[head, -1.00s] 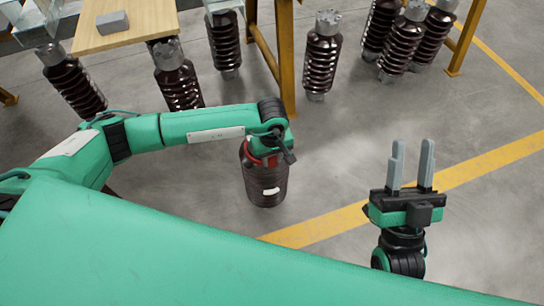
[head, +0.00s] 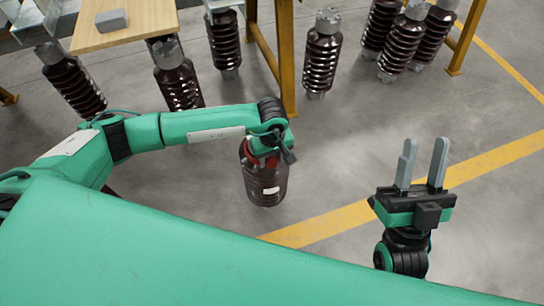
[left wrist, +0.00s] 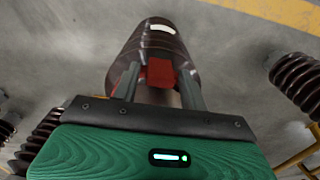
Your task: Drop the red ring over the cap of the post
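The red ring (head: 252,153) is at the top of a dark brown ribbed post (head: 263,181), partly hidden by my left gripper (head: 268,150). In the left wrist view, a red part of the ring (left wrist: 160,74) fills the gap between the two fingers of my left gripper (left wrist: 159,82). The brown post (left wrist: 153,45) extends beyond it. The post's cap is hidden, so I cannot tell whether the ring is around it or just above it. My right gripper (head: 421,165) is open and empty, fingers pointing up, apart from the post.
Several similar brown insulators (head: 322,55) stand on the floor behind. A wooden table (head: 150,20) with a grey block (head: 112,20) is at the upper left, and yellow legs (head: 285,60) stand behind the post. Grey floor with a yellow line (head: 320,226) is clear to the right.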

